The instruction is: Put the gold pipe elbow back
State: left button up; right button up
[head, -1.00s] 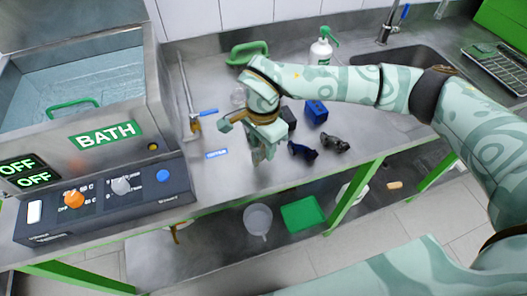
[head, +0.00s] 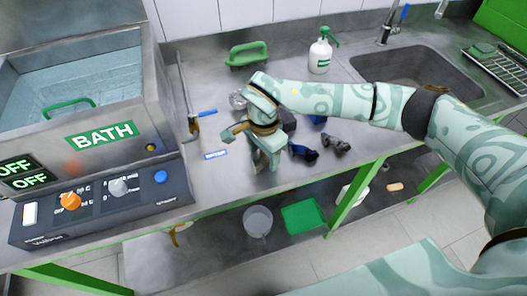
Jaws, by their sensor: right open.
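My right gripper (head: 264,162) is open and points down over the steel worktop, between a blue-and-white label (head: 215,155) and several small pump parts. I see nothing held between its fingers. I cannot clearly make out a gold pipe elbow. A small gold-coloured piece (head: 177,235) shows below the worktop's front edge, partly hidden, and I cannot tell its shape. A brass fitting with a blue lever (head: 194,122) stands at the bath's right side. My left gripper is not in view.
A blue-black part (head: 303,153) and a dark grey part (head: 337,144) lie right of the gripper. The bath (head: 100,135) stands left. A spray bottle (head: 320,55) and green handle (head: 247,54) are behind. A bucket (head: 258,221) and green tray (head: 303,216) sit below.

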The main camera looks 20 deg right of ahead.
notch_tip(320, 180, up, 12)
jog(key=p, duration=0.2)
jog(key=shift+r, duration=0.2)
dwell(0.3)
